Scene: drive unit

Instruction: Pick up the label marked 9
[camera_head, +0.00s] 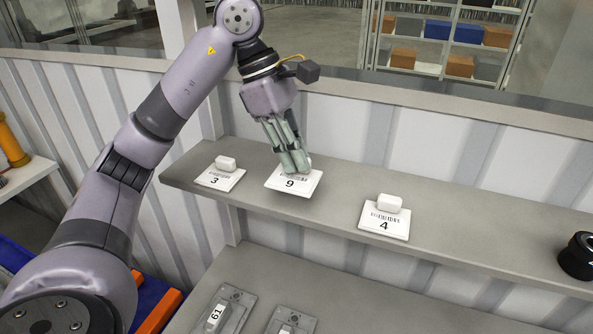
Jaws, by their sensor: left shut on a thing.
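The label marked 9 (291,184) is a white plate with a barcode, at the upper shelf between the labels marked 3 and 4. My left gripper (293,165) comes down over its back part and is shut on it. The fingers hide the block on top of the label. The label seems slightly above the shelf, but I cannot tell surely whether it touches. My right gripper is not in view.
The label marked 3 (218,180) lies to the left and the label marked 4 (385,222) to the right on the grey shelf (460,250). A black round part (577,256) stands at the far right. Metal parts, one marked 61 (216,316), lie on the lower surface.

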